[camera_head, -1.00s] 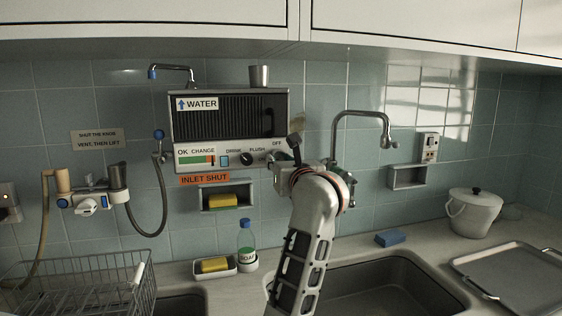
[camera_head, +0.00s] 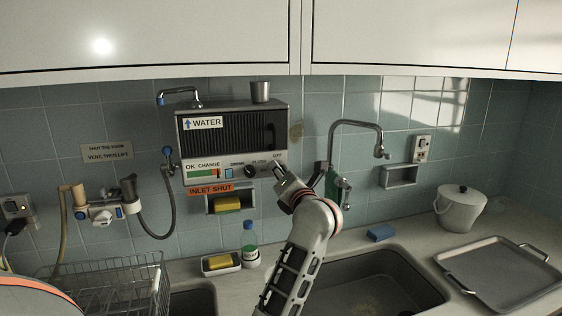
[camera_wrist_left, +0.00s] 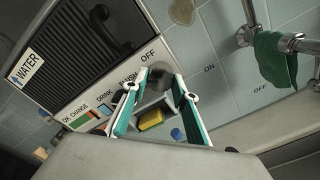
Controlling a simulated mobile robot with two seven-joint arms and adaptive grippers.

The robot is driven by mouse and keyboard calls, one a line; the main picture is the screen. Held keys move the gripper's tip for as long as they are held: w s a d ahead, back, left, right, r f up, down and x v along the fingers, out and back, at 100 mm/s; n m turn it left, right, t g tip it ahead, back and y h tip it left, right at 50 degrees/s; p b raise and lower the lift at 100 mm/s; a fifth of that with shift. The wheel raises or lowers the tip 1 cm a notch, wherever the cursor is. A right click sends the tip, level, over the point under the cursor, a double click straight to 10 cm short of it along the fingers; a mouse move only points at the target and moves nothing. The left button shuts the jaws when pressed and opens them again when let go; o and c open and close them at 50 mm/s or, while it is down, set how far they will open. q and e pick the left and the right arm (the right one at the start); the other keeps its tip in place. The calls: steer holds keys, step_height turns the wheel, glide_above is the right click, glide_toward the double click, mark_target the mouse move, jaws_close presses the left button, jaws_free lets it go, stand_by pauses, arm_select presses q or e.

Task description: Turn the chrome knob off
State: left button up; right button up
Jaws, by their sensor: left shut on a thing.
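The water heater (camera_head: 228,125) hangs on the tiled wall, with a front panel marked OK, CHANGE, DRINK, FLUSH and OFF. The chrome knob (camera_wrist_left: 160,77) sits at the panel's right end, under the word OFF, in the left wrist view. In the head view it is mostly hidden by my left gripper (camera_head: 280,171). In the left wrist view the green-padded fingers of this gripper (camera_wrist_left: 160,75) are shut on the knob, one at each side. The knob's pointer cannot be made out. A black knob (camera_head: 250,171) is left of it. My right gripper is out of view.
A curved tap (camera_head: 352,124) with a green cloth (camera_head: 332,186) stands right of the heater. A wall niche with a sponge (camera_head: 227,204) is below it. The soap bottle (camera_head: 250,245) and sink (camera_head: 385,285) are below. An orange INLET SHUT label (camera_head: 211,188) is under the panel.

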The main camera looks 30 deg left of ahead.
arm_select(q)
steer(key=m, duration=1)
steer(key=shift+m+p, duration=0.3)
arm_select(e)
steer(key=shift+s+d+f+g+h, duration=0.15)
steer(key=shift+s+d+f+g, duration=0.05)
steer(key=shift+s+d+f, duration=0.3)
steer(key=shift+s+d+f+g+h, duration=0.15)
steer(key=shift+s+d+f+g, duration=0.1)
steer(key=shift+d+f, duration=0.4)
arm_select(q)
steer(key=o, duration=1.1)
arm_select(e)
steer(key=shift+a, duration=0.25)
arm_select(q)
steer(key=shift+v, duration=3.8)
